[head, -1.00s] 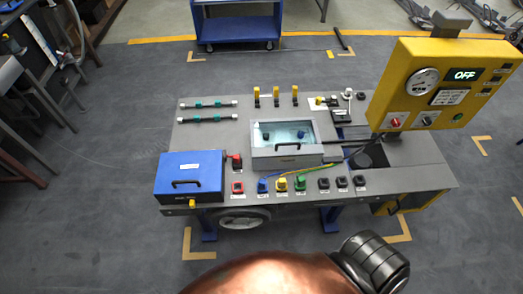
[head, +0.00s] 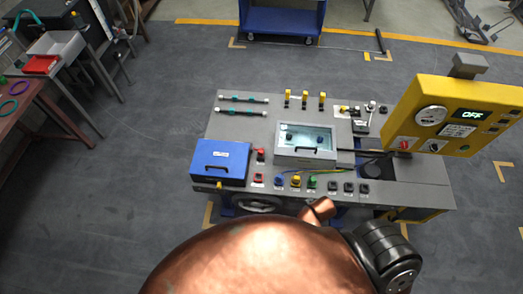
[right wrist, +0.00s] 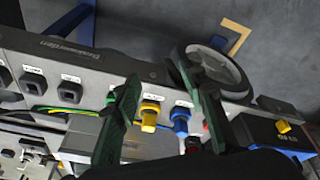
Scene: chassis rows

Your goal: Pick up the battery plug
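A red-and-black plug (head: 261,154), which looks like the battery plug, stands on the bench beside the blue battery box (head: 221,160). A red-rimmed socket (head: 258,178) is just in front of it. In the right wrist view, red parts (right wrist: 193,145) show low in the picture, partly hidden by a finger, so I cannot tell plug from socket there. My right gripper (right wrist: 165,85) is open, its two green fingers apart with nothing gripped between them. The yellow plug (right wrist: 149,116) and blue plug (right wrist: 181,119) appear beyond the fingers. My left gripper is not in view.
The grey bench (head: 215,125) carries a lidded glass-topped box (head: 306,157), several colored plugs, black sockets and two rods. A yellow panel (head: 455,112) reading OFF rises at the right. A wheel (right wrist: 215,72) sits at the bench front.

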